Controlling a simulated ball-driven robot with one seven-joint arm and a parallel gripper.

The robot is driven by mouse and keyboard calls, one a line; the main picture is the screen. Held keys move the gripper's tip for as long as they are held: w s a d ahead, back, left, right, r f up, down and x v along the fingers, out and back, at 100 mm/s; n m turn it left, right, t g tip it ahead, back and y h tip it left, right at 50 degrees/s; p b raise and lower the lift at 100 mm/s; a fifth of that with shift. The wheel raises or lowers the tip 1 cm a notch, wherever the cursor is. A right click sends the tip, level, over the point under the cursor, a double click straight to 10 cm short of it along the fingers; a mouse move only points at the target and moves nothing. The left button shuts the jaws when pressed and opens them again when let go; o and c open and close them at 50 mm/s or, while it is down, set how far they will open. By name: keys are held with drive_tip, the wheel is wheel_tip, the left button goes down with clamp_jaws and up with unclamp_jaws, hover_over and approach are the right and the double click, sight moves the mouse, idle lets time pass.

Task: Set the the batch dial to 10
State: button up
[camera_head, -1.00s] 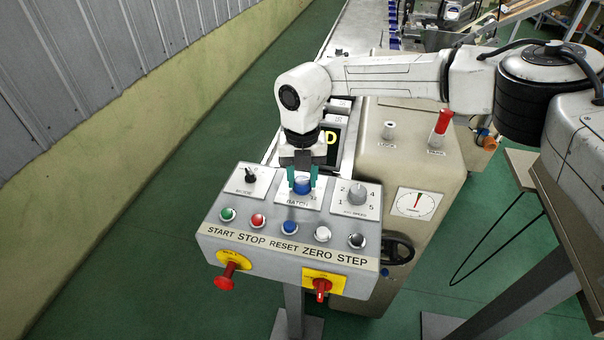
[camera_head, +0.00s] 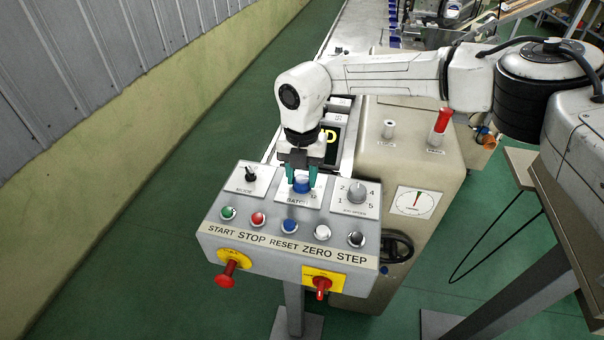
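The batch dial (camera_head: 301,186) is a blue round knob on a white plate marked BATCH, at the top middle of the grey control panel. Its pointer and the number it points at are too small or hidden to tell. My gripper (camera_head: 301,176) points down over the dial, with one teal fingertip on its left and one on its right. The fingers are apart and look open, around the upper part of the knob. Whether they touch it cannot be seen clearly.
The mode switch (camera_head: 250,175) is left of the dial and a grey numbered knob (camera_head: 357,192) is right. Several push buttons, including a blue one (camera_head: 289,227), line the panel below. A red knob (camera_head: 228,268) sticks out from the front. A dark display (camera_head: 333,142) is behind my gripper.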

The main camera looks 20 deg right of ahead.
sight(302, 179)
drive_tip(key=o, duration=0.4)
drive_tip(key=shift+o, duration=0.2)
wheel_tip(302, 179, up, 11)
drive_tip(key=b, duration=0.2)
drive_tip(key=shift+f, duration=0.1)
idle(0.5)
